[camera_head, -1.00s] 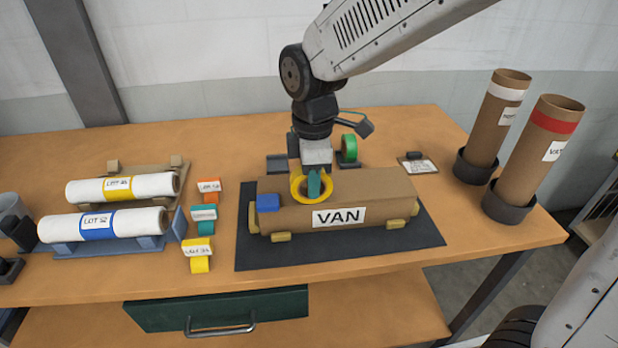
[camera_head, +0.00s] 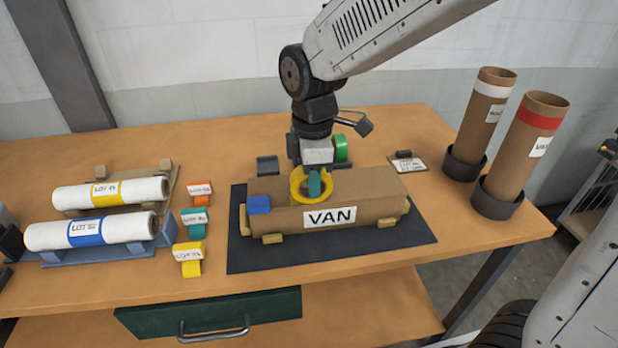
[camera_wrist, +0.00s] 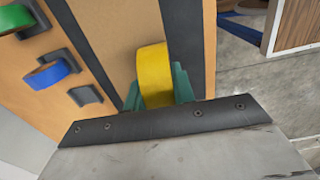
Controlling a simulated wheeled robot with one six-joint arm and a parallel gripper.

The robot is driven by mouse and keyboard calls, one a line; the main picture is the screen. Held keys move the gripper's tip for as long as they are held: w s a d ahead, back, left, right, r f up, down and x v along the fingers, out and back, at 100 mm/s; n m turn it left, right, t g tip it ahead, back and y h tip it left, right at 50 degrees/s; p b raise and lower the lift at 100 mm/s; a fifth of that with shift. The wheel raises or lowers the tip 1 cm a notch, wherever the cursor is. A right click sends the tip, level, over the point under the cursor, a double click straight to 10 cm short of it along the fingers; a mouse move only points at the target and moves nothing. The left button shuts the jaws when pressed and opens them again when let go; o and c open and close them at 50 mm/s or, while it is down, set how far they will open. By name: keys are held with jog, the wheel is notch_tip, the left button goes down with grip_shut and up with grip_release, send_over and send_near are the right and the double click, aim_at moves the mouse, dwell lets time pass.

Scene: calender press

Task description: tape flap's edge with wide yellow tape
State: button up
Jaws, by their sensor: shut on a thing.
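A brown paper parcel (camera_head: 372,191) labelled VAN lies on a dark mat (camera_head: 262,259), with yellow blocks at its lower edges. A blue piece (camera_head: 259,205) sits at its left end. My gripper (camera_head: 313,182) points down over the parcel's left half and is shut on a wide yellow tape roll (camera_head: 298,186). In the wrist view the yellow tape roll (camera_wrist: 153,70) sits between the teal fingers (camera_wrist: 158,92). The roll is at the parcel's top in the picture; I cannot tell whether it touches. The flap's edge is not clearly distinguishable.
A green tape roll (camera_head: 341,148) stands behind the parcel; the wrist view shows a blue tape roll (camera_wrist: 47,74) too. White rolls (camera_head: 110,192) lie in cradles at left, beside small labelled tags (camera_head: 196,188). Two brown tubes (camera_head: 526,150) stand upright at right. The front bench strip is clear.

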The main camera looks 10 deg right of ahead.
jog(key=shift+d, duration=0.15)
jog(key=shift+d, duration=0.45)
jog(key=shift+d, duration=0.2)
jog(key=shift+d, duration=0.4)
jog(key=shift+d, duration=0.1)
dwell(0.4)
jog(key=shift+s+d+f, duration=0.1)
jog(key=shift+d, duration=0.35)
jog(key=shift+d, duration=0.1)
jog(key=shift+d, duration=0.5)
